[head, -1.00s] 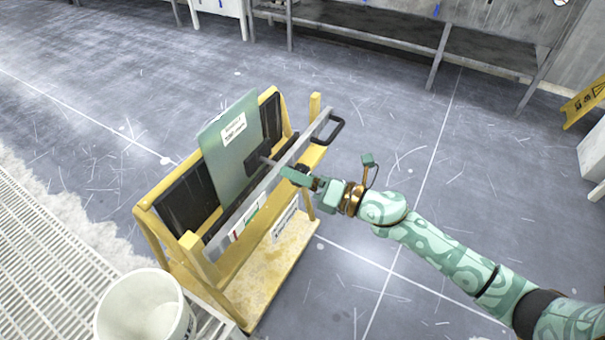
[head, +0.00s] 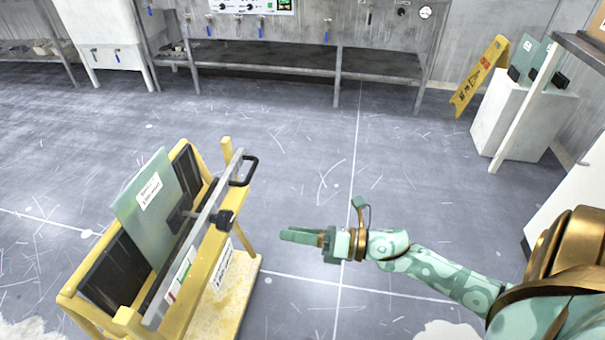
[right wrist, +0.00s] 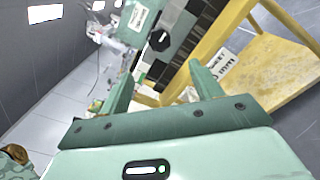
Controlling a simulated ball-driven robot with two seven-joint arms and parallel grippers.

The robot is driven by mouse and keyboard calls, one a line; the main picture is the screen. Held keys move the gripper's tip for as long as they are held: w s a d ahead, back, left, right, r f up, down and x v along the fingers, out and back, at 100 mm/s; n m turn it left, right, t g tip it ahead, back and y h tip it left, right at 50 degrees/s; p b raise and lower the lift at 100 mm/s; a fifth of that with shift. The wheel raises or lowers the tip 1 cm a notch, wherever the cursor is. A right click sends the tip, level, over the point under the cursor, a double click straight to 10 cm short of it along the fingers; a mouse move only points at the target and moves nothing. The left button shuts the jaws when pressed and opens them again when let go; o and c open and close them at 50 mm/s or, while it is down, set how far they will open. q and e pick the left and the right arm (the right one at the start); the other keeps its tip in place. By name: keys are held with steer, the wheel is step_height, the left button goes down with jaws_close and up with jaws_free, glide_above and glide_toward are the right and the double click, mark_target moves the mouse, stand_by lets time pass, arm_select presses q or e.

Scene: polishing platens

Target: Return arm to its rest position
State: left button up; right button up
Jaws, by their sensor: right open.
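My right arm comes in from the right in the head view. Its green right gripper (head: 300,236) is open and empty, over the floor to the right of the yellow cart and apart from it. In the right wrist view the two fingers (right wrist: 157,85) stand apart with nothing between them. The yellow cart (head: 222,318) holds a tilted greenish plate (head: 150,220) with a white label. A grey bar (head: 196,236) with a black handle lies along the cart's top; a black knob (head: 225,220) sits on it. My left gripper is not in view.
A grey bench (head: 290,62) with blue-handled taps runs along the back wall. A yellow warning sign (head: 480,75) and a white pedestal (head: 518,120) bearing greenish plates stand at the back right. The floor between cart and bench is clear.

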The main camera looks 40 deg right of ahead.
steer(key=shift+s+d, duration=0.2)
stand_by(0.5)
